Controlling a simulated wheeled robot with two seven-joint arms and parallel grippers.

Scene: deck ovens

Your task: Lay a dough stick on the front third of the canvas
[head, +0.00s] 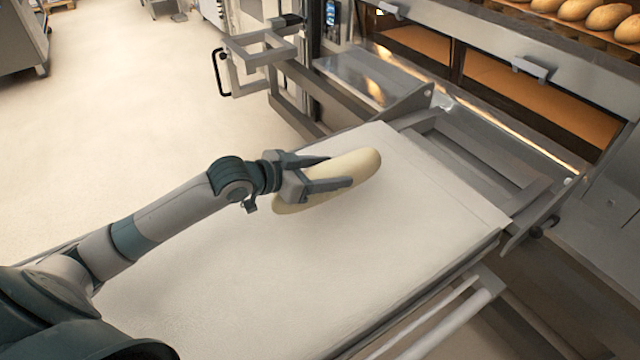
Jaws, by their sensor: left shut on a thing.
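A pale dough stick (362,164) is at the far left part of the canvas, lying diagonally in the picture. My left gripper (341,172) is shut on the dough stick, one finger on each side of it. I cannot tell whether the stick touches the canvas or hangs just above it. The canvas (300,270) is a flat off-white sheet on a loader, bare apart from the dough stick and crossed by my left arm. My right gripper is not in view.
The deck oven (500,85) with lit glass doors stands at the back right, with baked loaves (590,12) above. A metal frame (490,150) lies between canvas and oven. A rail (450,315) runs along the canvas's right side.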

